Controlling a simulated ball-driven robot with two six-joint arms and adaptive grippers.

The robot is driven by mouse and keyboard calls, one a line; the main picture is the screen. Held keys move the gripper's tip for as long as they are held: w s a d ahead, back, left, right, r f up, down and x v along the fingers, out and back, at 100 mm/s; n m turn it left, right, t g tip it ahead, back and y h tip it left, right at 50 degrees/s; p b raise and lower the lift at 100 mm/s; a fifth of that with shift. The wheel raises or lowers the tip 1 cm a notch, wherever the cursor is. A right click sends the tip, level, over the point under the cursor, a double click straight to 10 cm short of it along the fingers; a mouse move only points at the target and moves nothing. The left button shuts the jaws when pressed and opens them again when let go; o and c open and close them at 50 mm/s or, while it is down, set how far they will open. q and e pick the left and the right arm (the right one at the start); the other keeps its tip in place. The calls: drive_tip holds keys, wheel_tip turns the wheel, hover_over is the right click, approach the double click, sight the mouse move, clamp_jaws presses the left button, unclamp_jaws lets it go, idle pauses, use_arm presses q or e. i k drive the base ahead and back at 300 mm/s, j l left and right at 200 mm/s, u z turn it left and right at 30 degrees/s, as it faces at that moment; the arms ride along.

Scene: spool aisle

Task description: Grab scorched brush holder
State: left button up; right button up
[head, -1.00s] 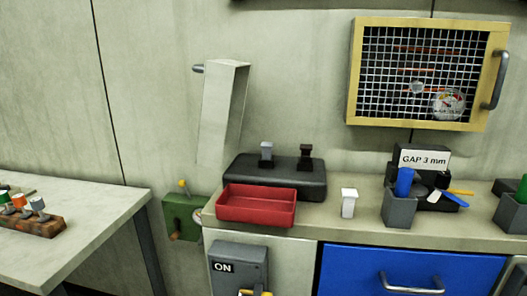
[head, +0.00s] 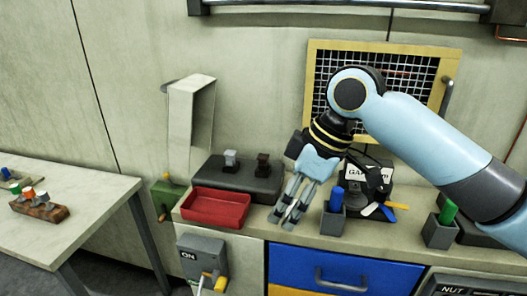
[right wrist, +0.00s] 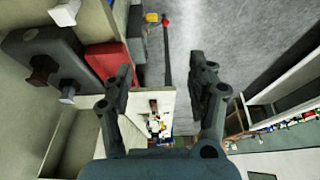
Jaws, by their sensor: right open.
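A dark brush holder (head: 263,162), which looks like the scorched one, stands upright on a black block (head: 238,181) against the wall, right of a lighter grey holder (head: 230,157). In the right wrist view the dark holder (right wrist: 42,68) is at the left, outside the jaws. My right gripper (head: 283,219) is open, fingers pointing down over the bench's front, right of the block and apart from it. Its two fingers also show in the right wrist view (right wrist: 162,85) with nothing gripped between them. My left gripper is not in view.
A red tray (head: 215,222) lies in front of the block. A grey cup with a blue item (head: 333,222) stands just right. A wall chute (head: 190,115) hangs behind.

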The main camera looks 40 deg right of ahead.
sight(262, 159)
drive_tip(key=i+l, duration=0.7)
